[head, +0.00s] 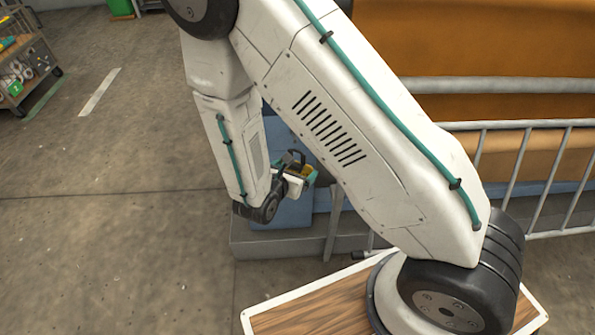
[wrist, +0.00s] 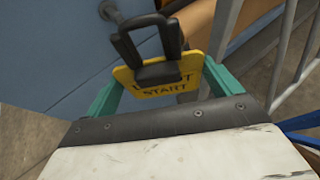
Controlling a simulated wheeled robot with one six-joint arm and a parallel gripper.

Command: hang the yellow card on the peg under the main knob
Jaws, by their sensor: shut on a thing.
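The yellow card (wrist: 187,64) carries dark lettering that reads "START" on its lower line. A black block with a square loop (wrist: 148,40) sits in front of it and covers part of the lettering. In the head view, my gripper (head: 298,181) with the yellow card (head: 303,170) is beside the blue panel (head: 288,211). A grey round fitting (wrist: 110,11) stands on the blue panel at the top of the wrist view; I cannot tell whether it is the peg or the main knob.
A grey railing (head: 518,166) runs along the right in front of large orange-brown rolls (head: 480,40). A grey plinth (head: 262,246) lies below the blue panel. A cart (head: 22,75) stands at the far left. The concrete floor (head: 100,220) at left is clear.

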